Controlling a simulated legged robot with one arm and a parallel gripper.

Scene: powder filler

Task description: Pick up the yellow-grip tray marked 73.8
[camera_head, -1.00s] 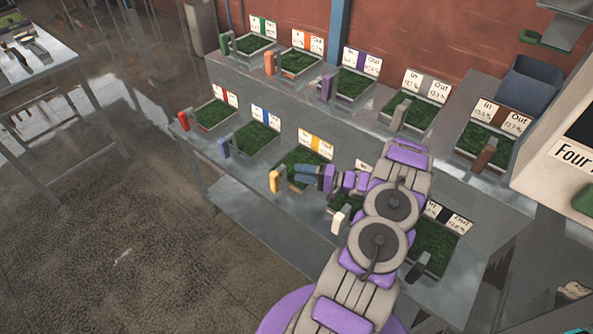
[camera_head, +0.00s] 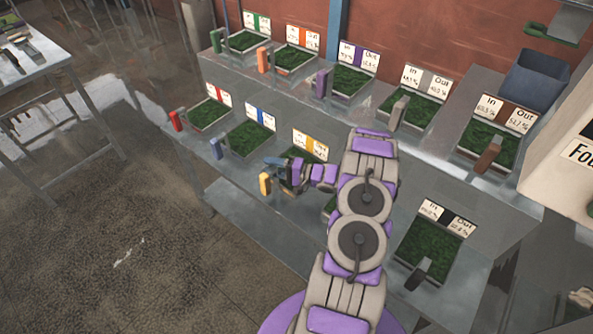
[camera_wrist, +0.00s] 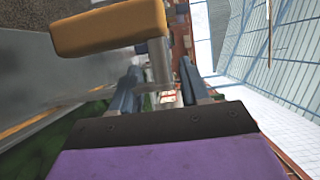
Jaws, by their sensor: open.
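The yellow-grip tray stands on the lower shelf, with its yellow grip (camera_head: 265,184) at the front and its labels (camera_head: 310,145) behind. Its number is too small to read. My gripper (camera_head: 278,163) is open above the front part of this tray, just behind and right of the grip, and hides much of its green contents. In the wrist view the yellow grip (camera_wrist: 108,28) is large at upper left. Its grey metal stem (camera_wrist: 160,68) shows between the fingers of my gripper (camera_wrist: 160,85). I cannot tell whether either finger touches it.
Left on the lower shelf are the blue-grip tray (camera_head: 250,138) and red-grip tray (camera_head: 208,114). A black-grip tray (camera_head: 430,250) stands right, beyond my arm. Several more trays line the upper shelf (camera_head: 310,95). A blue bin (camera_head: 535,80) stands at back right.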

